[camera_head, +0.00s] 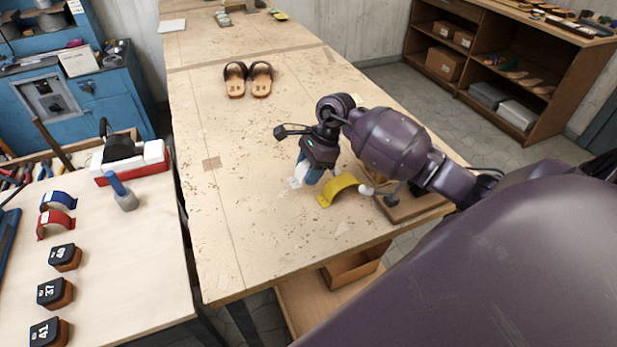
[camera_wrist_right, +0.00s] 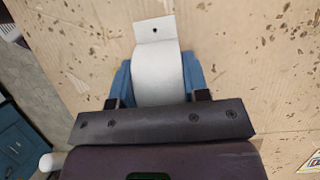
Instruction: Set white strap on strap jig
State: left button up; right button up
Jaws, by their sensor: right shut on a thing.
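The white strap (camera_wrist_right: 167,78) is a curved band with a holed flat end, seen in the right wrist view between two blue pieces below my right gripper. In the head view its white end (camera_head: 295,182) shows at the bench top. My right gripper (camera_head: 313,172) points down and is shut on the white strap; its grip is partly hidden. I cannot tell whether the strap touches the bench. A brown wooden board (camera_head: 411,207) with a pale knob, perhaps the strap jig, lies to the right, partly behind my arm. My left gripper is not in view.
A yellow strap (camera_head: 342,188) stands arched just right of my right gripper. A pair of sandals (camera_head: 248,80) lies farther back. The left table holds a blue strap (camera_head: 58,200), a red strap (camera_head: 55,222) and several numbered blocks (camera_head: 55,292). The bench's left-middle is clear.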

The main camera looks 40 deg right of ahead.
aim_at(303, 190)
jog(key=shift+f, duration=1.6)
jog(key=shift+f, duration=0.15)
jog(key=o, duration=1)
